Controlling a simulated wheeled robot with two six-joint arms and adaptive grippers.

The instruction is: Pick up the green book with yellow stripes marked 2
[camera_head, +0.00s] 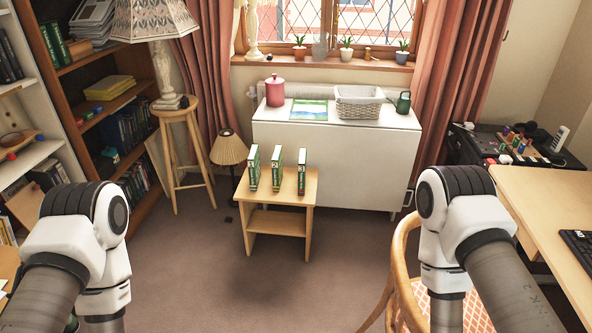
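Three green books stand upright and apart on a small light-wood table (247,205) in the middle of the view. The middle green book (277,171) has pale yellowish bands and a mark that looks like 2, though it is small. The left green book (254,168) and the right green book (302,172) look similar; the right one's mark looks like 3. Both my arms reach in from the bottom corners, well short of the small table. Neither gripper shows in the view.
A white cabinet (350,165) stands behind the small table. A stool (178,113) with a lamp and a small floor lamp (229,149) are at the left. Carpet (240,285) in front is clear.

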